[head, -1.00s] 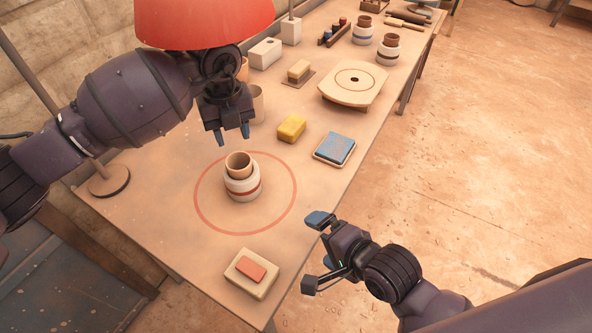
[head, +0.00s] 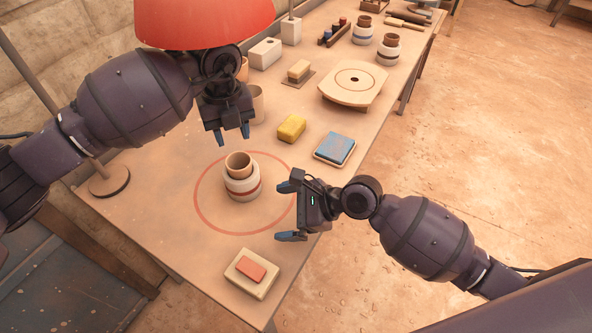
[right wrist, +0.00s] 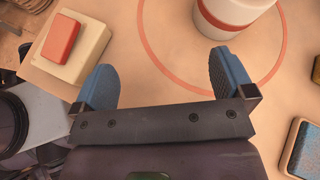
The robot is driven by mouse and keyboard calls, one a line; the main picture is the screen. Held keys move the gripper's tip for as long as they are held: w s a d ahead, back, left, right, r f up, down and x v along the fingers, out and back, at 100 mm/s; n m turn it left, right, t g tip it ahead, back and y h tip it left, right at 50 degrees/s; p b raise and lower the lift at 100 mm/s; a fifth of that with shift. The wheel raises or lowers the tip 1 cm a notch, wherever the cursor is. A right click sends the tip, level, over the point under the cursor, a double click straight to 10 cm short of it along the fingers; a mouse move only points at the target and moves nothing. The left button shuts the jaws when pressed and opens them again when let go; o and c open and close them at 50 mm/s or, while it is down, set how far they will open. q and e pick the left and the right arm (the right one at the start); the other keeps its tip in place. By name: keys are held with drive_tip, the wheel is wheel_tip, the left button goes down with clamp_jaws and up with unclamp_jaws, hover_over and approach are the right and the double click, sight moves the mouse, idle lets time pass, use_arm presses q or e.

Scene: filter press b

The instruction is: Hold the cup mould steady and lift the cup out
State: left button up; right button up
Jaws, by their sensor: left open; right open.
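The cup mould (head: 242,187), white with a red band, stands upright inside a red circle on the table. The tan cup (head: 238,164) sits in it, its rim and upper wall above the mould. The mould's lower part also shows at the top of the right wrist view (right wrist: 228,22). My left gripper (head: 232,135) is open and empty, pointing down above and behind the cup. My right gripper (head: 285,211) is open and empty, to the right of the mould, fingers toward it and apart from it. Its blue fingertips show in the right wrist view (right wrist: 160,75).
A cream block with a red pad (head: 252,273) lies at the near edge. A yellow sponge (head: 292,127) and a blue-topped pad (head: 335,149) lie behind right. A red lamp shade (head: 205,22) hangs at the back left. The table (head: 150,215) is clear left of the mould.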

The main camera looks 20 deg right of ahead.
sight(258, 178)
drive_tip(key=w+d+m, duration=0.1)
drive_tip(key=w, duration=0.1)
drive_tip(key=w+d+r, duration=0.1)
drive_tip(key=w, duration=0.2)
drive_tip(key=w+d+m+y, duration=0.1)
drive_tip(key=w+d, duration=0.1)
drive_tip(key=w, duration=0.1)
drive_tip(key=shift+r+m+t, duration=0.3)
drive_tip(key=shift+r, duration=0.05)
drive_tip(key=shift+w, duration=0.2)
drive_tip(key=x, duration=1)
drive_tip(key=shift+w+a, duration=0.1)
drive_tip(key=shift+a, duration=0.25)
drive_tip(key=shift+c, duration=0.5)
drive_tip(key=c, duration=0.8)
drive_tip(key=o, duration=0.9)
